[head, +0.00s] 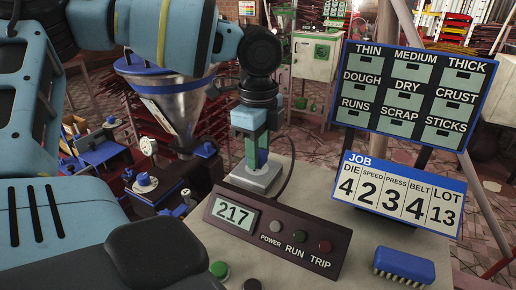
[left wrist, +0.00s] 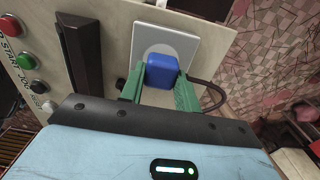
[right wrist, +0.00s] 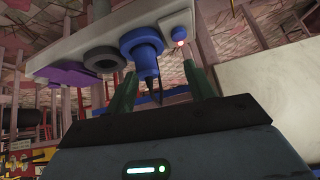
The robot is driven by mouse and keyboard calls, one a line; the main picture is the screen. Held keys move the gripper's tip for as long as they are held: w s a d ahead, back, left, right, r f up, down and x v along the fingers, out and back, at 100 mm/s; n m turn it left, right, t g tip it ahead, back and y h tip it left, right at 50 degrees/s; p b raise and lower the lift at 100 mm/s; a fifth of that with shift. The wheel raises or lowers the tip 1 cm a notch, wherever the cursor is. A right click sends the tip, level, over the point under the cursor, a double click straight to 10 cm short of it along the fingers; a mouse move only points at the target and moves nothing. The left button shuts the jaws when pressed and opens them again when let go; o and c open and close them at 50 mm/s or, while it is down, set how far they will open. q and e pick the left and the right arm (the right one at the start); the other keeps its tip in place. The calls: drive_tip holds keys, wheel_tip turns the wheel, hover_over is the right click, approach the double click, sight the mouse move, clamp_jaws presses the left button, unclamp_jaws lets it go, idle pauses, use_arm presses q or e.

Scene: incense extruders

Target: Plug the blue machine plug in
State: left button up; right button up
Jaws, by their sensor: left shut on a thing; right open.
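The blue plug (left wrist: 162,72) sits between the green fingers of my left gripper (left wrist: 160,84), which is shut on it. In the left wrist view it is right at the round face of the white socket (left wrist: 151,41). I cannot tell how deep it sits. In the head view my left gripper (head: 257,148) points down with the blue plug (head: 263,157) low between its fingers, above the pale socket plate (head: 253,181). A dark cord (head: 289,165) curves off to the right. My right gripper (right wrist: 158,95) is open, its fingers apart, below a blue stepped part.
A dark panel (head: 225,237) with a display and POWER, RUN and TRIP lamps stands in front of the socket. To the right are a JOB board (head: 400,165), a chart of labels (head: 412,90) and a blue brush (head: 404,264). A metal hopper (head: 180,105) stands behind left.

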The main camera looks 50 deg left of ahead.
use_arm(q)
drive_tip(key=shift+f, duration=0.45)
idle(1.2)
drive_tip(key=shift+f, duration=0.15)
drive_tip(key=o, duration=1)
drive_tip(key=shift+r, duration=3.95)
